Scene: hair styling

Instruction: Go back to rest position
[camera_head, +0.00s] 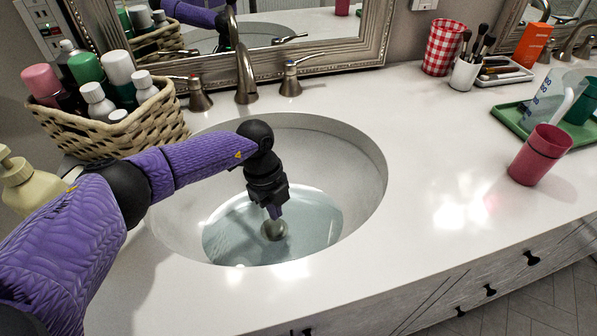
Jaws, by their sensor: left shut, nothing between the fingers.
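My left arm, purple with black joints, reaches in from the left over the sink. My left gripper (274,211) points down into the sink basin (355,170), above the drain (273,230). Its fingers are together with nothing between them. Bluish water (315,225) appears to lie in the bottom of the basin. Whether the fingertips touch the water I cannot tell. My right gripper is not in view.
A woven basket (120,130) of bottles stands left of the sink, near my arm. A faucet (243,70) with two handles rises behind it. A red cup (540,155) and green tray (510,118) stand at right. The counter (430,150) between is clear.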

